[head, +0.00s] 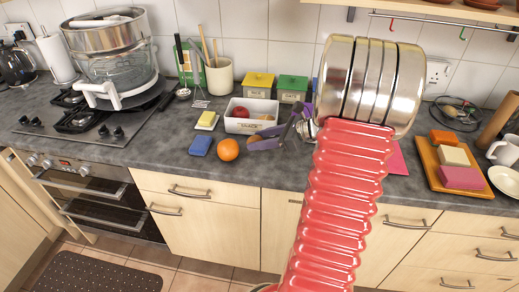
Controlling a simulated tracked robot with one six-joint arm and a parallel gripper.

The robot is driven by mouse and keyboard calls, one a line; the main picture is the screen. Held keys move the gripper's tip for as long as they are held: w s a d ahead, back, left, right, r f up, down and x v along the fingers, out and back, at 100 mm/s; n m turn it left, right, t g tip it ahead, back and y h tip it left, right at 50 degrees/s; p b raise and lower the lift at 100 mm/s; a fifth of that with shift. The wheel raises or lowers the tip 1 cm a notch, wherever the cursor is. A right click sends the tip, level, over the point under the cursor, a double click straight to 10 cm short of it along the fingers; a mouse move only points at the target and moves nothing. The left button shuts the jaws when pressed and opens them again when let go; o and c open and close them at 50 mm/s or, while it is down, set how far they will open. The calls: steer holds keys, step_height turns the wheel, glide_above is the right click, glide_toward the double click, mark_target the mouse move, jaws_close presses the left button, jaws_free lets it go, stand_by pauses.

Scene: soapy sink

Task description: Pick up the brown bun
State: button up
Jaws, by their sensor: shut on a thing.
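My gripper (268,139), with purple-grey fingers, is low over the counter at the front right of a white tray (238,127). It is shut on a small brown thing, which looks like the brown bun (256,138). The fingers cover much of the bun. I cannot tell whether it touches the counter or the tray.
A red apple (241,112) is in the white tray. An orange (228,149) and a blue sponge (200,145) lie to the left. Yellow (257,86) and green (292,89) boxes stand behind. A wooden board (437,173) with coloured blocks lies right.

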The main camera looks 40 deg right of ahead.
step_height(320, 180, up, 5)
